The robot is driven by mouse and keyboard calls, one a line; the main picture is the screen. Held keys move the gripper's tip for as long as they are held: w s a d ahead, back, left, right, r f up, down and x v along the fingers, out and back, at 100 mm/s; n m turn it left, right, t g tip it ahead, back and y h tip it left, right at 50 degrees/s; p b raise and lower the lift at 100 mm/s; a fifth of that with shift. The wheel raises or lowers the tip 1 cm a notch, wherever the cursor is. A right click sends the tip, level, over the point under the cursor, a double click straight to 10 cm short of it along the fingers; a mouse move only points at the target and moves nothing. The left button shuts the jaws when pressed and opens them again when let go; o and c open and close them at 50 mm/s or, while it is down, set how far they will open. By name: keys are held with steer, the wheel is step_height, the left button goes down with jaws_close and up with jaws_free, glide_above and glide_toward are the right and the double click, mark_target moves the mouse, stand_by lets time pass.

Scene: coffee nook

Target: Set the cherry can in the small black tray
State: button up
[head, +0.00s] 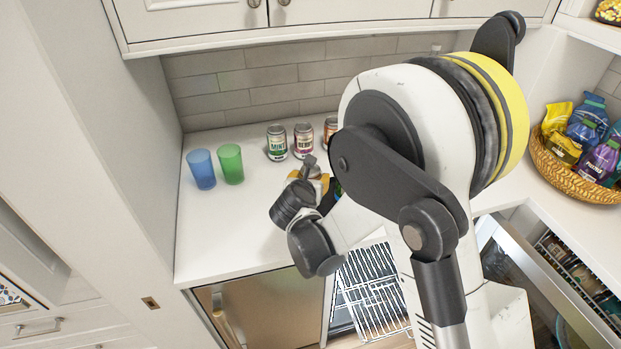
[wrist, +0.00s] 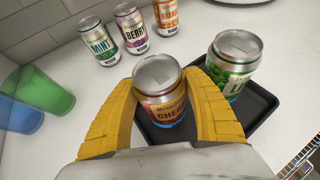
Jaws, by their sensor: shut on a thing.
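The cherry can (wrist: 160,92), silver-topped with a red label, stands upright between the yellow fingers of my gripper (wrist: 160,100) in the wrist view. My gripper is shut on it. The small black tray (wrist: 262,108) lies around and below the can; I cannot tell whether the can's base touches it. A green lime can (wrist: 228,65) stands on the tray to the right of the cherry can. In the head view my gripper (head: 312,180) is over the counter, and my arm hides most of the tray and the cherry can.
A mint can (wrist: 99,40), a berry can (wrist: 131,27) and an orange can (wrist: 166,16) stand behind on the counter. A blue cup (head: 201,169) and a green cup (head: 230,164) stand at left. A basket (head: 575,178) is far right. The counter's front left is clear.

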steer(key=o, duration=1.4)
steer(key=shift+f, duration=0.1)
